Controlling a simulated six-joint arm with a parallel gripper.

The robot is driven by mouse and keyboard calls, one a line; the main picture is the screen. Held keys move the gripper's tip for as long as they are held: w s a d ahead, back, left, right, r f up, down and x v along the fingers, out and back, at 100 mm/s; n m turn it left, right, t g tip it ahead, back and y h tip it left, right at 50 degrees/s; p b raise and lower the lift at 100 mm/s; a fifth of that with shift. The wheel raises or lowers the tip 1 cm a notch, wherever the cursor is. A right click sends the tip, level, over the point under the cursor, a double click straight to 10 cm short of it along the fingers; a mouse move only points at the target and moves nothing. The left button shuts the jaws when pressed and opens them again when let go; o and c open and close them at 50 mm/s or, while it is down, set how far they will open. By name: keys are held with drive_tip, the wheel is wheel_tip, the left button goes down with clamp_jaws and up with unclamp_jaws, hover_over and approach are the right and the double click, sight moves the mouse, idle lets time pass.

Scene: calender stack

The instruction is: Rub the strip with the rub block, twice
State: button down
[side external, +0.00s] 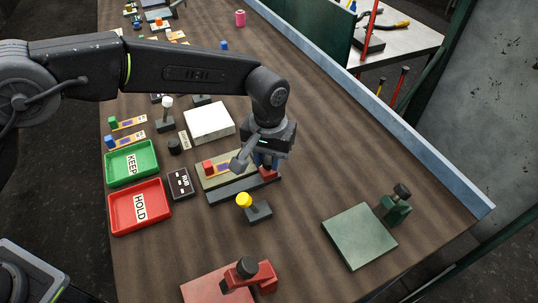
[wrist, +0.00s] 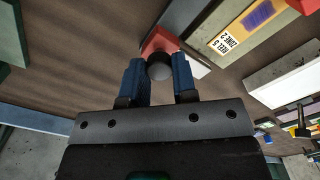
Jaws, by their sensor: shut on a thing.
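My gripper (side external: 266,160) is low over the right end of an olive board (side external: 212,183). In the wrist view my gripper (wrist: 158,70) has its blue fingers shut on the dark round knob of the rub block (wrist: 157,40), which has a red base. The rub block's red base (side external: 268,174) shows under the fingers in the side view; whether it touches the board is unclear. The strip (side external: 220,168) lies on the board with a red cube (side external: 208,167) at its left end. The strip's printed label (wrist: 228,42) shows in the wrist view, beside the rub block.
A dark bar (side external: 243,190) lies along the board's front edge. A yellow-knobbed stand (side external: 257,211) is in front. Green KEEP (side external: 149,176) and red HOLD (side external: 122,218) trays are left, a white block (side external: 209,122) behind.

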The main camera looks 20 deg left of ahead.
drive_tip(key=shift+s+a, duration=2.55)
drive_tip(key=shift+a, duration=0.05)
drive_tip(key=c, duration=0.9)
unclamp_jaws()
drive_tip(key=shift+r, duration=0.15)
wheel_tip(320, 180, up, 14)
drive_tip(key=shift+f, duration=0.2)
